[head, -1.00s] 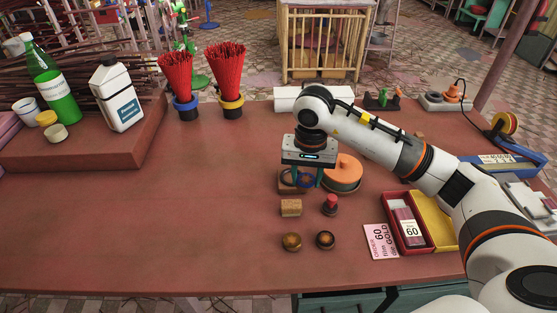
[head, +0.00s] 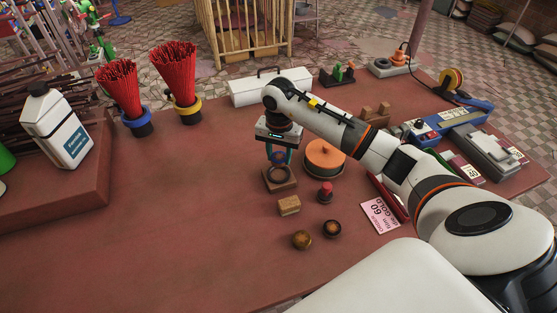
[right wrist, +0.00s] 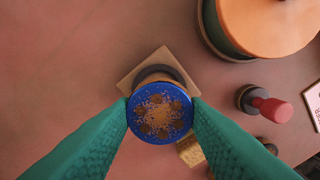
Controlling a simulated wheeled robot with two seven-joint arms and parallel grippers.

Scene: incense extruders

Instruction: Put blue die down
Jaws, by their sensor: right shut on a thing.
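My right gripper (head: 279,157) is shut on the blue die, a round blue disc with a brass-coloured patterned face. The die shows best in the right wrist view (right wrist: 160,112), between the two green fingers. Below it is a square wooden stand (head: 280,188) with a dark round seat, which also shows in the right wrist view (right wrist: 126,84). The die overlaps the stand there and hides part of it. In the head view the die appears above the stand; I cannot tell whether they touch. My left gripper is not in view.
An orange-topped round container (head: 325,158) stands just right of the stand. In front are a small wooden block (head: 289,205), a red-knobbed stamp (head: 326,192) and two round pieces (head: 302,240). A pink card (head: 380,216) lies further right. The table's left middle is clear.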

